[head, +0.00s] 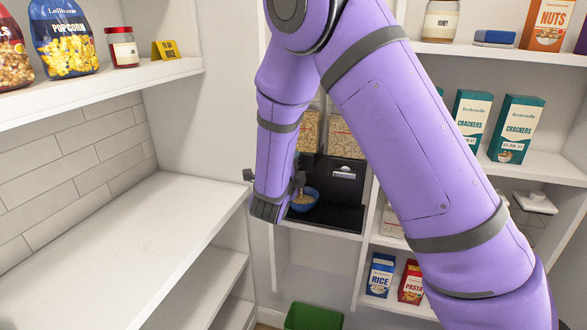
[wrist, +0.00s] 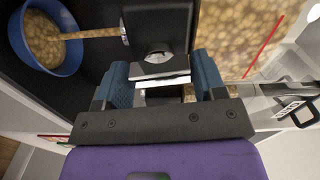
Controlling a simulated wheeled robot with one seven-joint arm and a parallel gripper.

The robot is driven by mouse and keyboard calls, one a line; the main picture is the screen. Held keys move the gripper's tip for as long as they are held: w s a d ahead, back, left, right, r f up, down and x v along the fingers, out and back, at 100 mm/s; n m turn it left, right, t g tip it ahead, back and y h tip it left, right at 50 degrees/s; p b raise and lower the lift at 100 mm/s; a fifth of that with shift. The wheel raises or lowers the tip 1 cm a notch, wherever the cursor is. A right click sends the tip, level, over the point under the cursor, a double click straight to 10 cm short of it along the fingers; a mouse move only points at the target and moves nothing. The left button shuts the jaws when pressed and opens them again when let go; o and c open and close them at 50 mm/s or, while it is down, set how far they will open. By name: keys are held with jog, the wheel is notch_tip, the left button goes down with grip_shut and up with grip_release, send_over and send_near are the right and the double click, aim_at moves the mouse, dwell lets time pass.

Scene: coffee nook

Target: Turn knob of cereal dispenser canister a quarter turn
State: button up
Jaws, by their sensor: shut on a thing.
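The cereal dispenser has clear canisters of cereal (head: 308,130) above a black base (head: 340,217). My gripper (wrist: 163,76) is at the dispenser's front. Its blue finger pads stand on either side of the dark knob (wrist: 158,68) and are shut on it. A stream of cereal (wrist: 90,33) runs from the spout beside the knob into the blue bowl (wrist: 72,62), which holds cereal. The bowl also shows in the head view (head: 306,206), on the base under the left canister. My wrist partly hides the knob in the head view.
A white counter (head: 120,235) lies to the left. Shelves on the right hold cracker boxes (head: 513,130), a rice box (head: 380,275) and a pasta box (head: 411,283). A green bin (head: 313,317) stands below. My arm covers much of the middle.

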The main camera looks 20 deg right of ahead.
jog(key=shift+m, duration=0.5)
jog(key=shift+f, duration=0.1)
jog(key=o, duration=0.9)
jog(key=shift+s, duration=0.1)
jog(key=v, duration=1)
jog(key=shift+s+a, duration=0.25)
jog(key=shift+s, duration=0.05)
